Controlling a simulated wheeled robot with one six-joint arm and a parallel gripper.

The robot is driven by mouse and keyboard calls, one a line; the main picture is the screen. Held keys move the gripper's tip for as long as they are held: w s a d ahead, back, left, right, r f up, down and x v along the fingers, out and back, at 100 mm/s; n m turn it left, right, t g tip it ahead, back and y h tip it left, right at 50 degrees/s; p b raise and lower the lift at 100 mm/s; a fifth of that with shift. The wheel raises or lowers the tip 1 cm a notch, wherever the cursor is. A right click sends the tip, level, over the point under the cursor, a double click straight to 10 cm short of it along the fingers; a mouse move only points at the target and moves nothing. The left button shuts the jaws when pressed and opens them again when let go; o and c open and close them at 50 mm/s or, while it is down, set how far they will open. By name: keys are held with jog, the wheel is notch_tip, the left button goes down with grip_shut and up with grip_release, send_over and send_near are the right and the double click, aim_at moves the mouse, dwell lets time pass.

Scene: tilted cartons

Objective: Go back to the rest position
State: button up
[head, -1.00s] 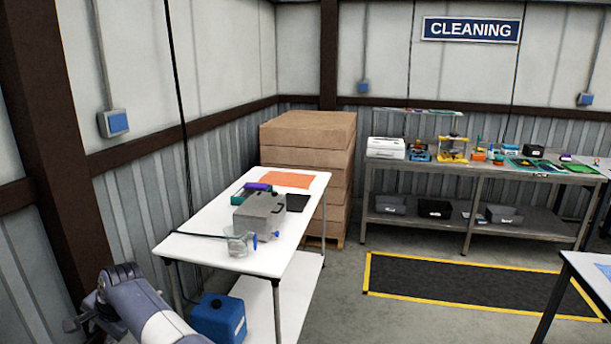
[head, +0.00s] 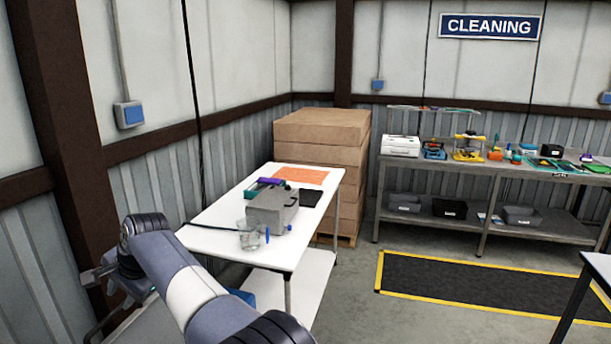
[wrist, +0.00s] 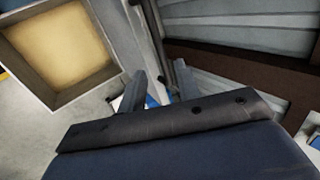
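My gripper (wrist: 158,88) shows in the wrist view with its two fingers apart and nothing held between them. In the head view my arm reaches up from the bottom edge and bends at the lower left; its fingers are not clear there. The arm is in front of the white table's near left end, apart from the things on the table.
A white table (head: 225,215) carries a grey box (head: 272,212), a clear container (head: 250,236) and an orange sheet (head: 300,175). Stacked cartons (head: 322,127) stand behind it. A grey workbench (head: 480,168) is at the right. The wrist view shows a square frame (wrist: 60,45) with a tan middle.

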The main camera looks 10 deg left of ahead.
aim_at(116, 314)
jog(key=p+x, duration=0.3)
jog(key=x, duration=0.6)
jog(key=shift+a+f+p, duration=0.2)
jog(key=shift+f+p, duration=0.15)
jog(key=shift+p, duration=0.05)
jog(key=shift+w+d+f, duration=0.1)
jog(key=shift+d, duration=0.45)
